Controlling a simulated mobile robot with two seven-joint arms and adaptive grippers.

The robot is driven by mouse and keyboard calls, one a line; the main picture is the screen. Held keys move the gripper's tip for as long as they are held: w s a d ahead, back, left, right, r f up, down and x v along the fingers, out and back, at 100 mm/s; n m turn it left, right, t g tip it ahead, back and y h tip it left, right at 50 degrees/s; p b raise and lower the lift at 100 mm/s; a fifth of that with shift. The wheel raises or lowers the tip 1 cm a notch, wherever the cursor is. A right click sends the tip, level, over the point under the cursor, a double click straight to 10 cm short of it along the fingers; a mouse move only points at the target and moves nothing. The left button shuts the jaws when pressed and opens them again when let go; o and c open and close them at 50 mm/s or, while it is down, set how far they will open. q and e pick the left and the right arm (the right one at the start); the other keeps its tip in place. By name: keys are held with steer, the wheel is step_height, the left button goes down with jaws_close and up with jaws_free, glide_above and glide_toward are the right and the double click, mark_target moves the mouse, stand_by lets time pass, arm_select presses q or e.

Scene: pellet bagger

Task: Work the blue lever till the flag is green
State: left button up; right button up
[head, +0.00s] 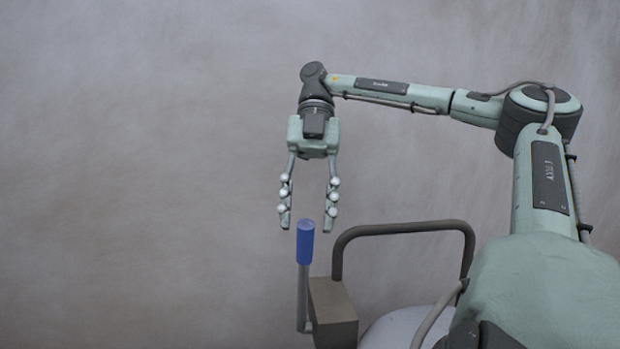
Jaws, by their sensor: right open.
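The blue lever (305,243) stands nearly upright, a blue grip on a grey rod beside a brown-grey box. My right gripper (306,226) points down with its two fingers spread. Its fingertips are at about the height of the top of the blue grip, one to each side of it in the picture. I cannot tell whether the grip is right between the fingers or nearer or farther than them. No contact shows. The flag is not in view. My left gripper is not in view.
The brown-grey box (333,312) is right of the lever. A dark bent rail (405,228) rises behind it to the right. A pale rounded thing (405,328) shows at the bottom edge. The left of the view is a bare grey wall (130,170).

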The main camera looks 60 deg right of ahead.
steer(key=v, duration=0.8)
steer(key=n+t+h+b, duration=0.2)
steer(key=n+h+b, duration=0.15)
steer(key=h, duration=0.25)
glide_above(307, 246)
steer(key=f, duration=0.4)
steer(key=shift+w+d+f+p, duration=0.1)
steer(key=shift+w+d+p, duration=0.1)
steer(key=shift+w+p, duration=0.15)
steer(key=shift+a+f+n+h, duration=0.1)
steer(key=shift+n+h, duration=0.15)
steer(key=shift+h, duration=0.15)
steer(key=f, duration=0.7)
steer(key=shift+s+f, duration=0.2)
steer(key=shift+f, duration=0.15)
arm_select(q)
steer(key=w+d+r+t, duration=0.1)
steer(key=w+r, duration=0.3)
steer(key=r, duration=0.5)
arm_select(e)
jaws_close()
